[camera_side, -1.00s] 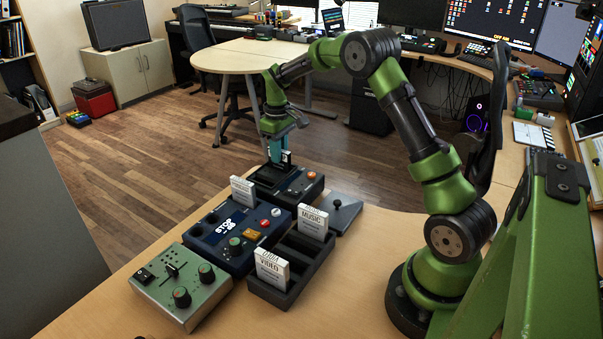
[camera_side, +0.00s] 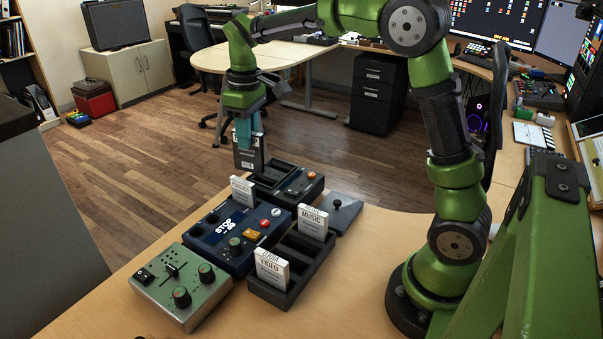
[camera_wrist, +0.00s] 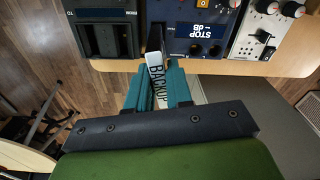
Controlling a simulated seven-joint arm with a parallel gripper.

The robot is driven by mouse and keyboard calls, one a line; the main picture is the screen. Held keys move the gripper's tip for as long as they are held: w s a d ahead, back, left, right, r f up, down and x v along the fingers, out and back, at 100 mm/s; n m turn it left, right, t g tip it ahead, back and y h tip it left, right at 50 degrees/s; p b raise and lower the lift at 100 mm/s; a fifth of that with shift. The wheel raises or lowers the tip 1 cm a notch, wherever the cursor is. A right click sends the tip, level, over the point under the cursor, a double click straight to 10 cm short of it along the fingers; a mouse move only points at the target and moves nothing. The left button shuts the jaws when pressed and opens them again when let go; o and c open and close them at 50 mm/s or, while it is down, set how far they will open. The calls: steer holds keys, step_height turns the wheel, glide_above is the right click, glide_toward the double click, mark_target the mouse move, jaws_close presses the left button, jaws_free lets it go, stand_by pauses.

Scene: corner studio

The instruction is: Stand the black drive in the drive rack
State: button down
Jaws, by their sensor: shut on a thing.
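My gripper (camera_side: 247,122) has teal fingers shut on the black drive (camera_side: 250,155), which hangs upright in the air. In the wrist view the fingers (camera_wrist: 158,90) grip it, and its white edge label (camera_wrist: 157,88) reads BACKUP. The drive rack (camera_side: 265,290) is a black slotted box on the desk, right of and nearer than my gripper. A white-labelled MUSIC drive (camera_side: 314,222) stands at its far end and a VIDEO drive (camera_side: 271,268) towards its near end. Empty slots show between them.
A dark dock (camera_side: 300,188) with two empty slots is just right of the held drive. A blue STOP box (camera_side: 228,238), with a white-labelled drive (camera_side: 242,190) at its far side, and a green control box (camera_side: 180,290) stand left of the rack. A small joystick box (camera_side: 340,213) is right of the dock.

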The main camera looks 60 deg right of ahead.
steer(key=s+a+f, duration=0.2)
steer(key=s+a, duration=0.7)
steer(key=s, duration=0.1)
steer(key=s+a+f+m, duration=0.1)
steer(key=s+f+m, duration=0.1)
steer(key=s+f, duration=0.4)
steer(key=shift+s+f+m, duration=0.15)
steer(key=shift+f+m, duration=0.15)
steer(key=shift+f, duration=2)
steer(key=shift+f, duration=0.65)
steer(key=c, duration=1.5)
jaws_free()
steer(key=o, duration=0.6)
steer(key=shift+c, duration=0.2)
steer(key=shift+r, duration=3)
